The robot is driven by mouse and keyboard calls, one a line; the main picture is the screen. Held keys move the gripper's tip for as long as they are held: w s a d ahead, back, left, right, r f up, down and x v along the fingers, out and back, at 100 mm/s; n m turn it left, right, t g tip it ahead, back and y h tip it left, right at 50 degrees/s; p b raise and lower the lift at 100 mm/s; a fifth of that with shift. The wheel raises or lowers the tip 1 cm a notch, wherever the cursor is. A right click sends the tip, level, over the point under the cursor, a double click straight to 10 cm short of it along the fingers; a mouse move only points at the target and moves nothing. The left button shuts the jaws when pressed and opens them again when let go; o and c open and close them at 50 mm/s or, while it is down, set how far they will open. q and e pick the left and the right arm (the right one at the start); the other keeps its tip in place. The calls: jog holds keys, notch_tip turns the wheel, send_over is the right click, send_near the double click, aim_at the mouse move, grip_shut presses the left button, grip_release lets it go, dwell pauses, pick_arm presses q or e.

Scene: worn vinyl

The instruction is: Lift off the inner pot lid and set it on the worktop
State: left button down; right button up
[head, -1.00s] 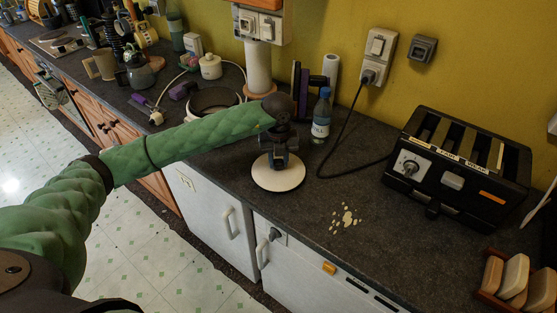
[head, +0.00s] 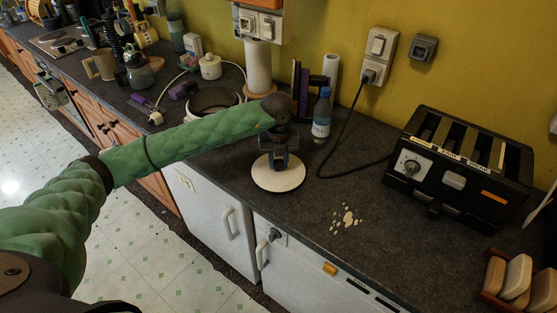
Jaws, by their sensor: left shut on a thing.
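The inner pot lid (head: 278,178) is a flat white disc low over or on the dark worktop (head: 300,225), near its front edge. I cannot tell whether it touches the surface. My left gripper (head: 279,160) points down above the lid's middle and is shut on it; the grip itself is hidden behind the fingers. An open round pot (head: 243,99) with a pale rim stands behind my left forearm, which hides part of it. My right gripper is not in view.
A water bottle (head: 322,114) stands just behind the gripper. A black toaster (head: 461,165) stands at the right, its cable (head: 345,130) running towards the wall socket. Pale spots (head: 346,216) mark the clear worktop right of the lid. Toast slices (head: 515,277) stand in a rack at the lower right.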

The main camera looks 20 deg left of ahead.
pick_arm(q)
jog(key=shift+f+b, duration=0.4)
jog(key=shift+f, duration=0.1)
dwell(0.5)
jog(key=c, duration=1)
grip_release()
jog(key=shift+r, duration=0.2)
jog(key=shift+r+p, duration=1.2)
jog(key=shift+r, duration=2.55)
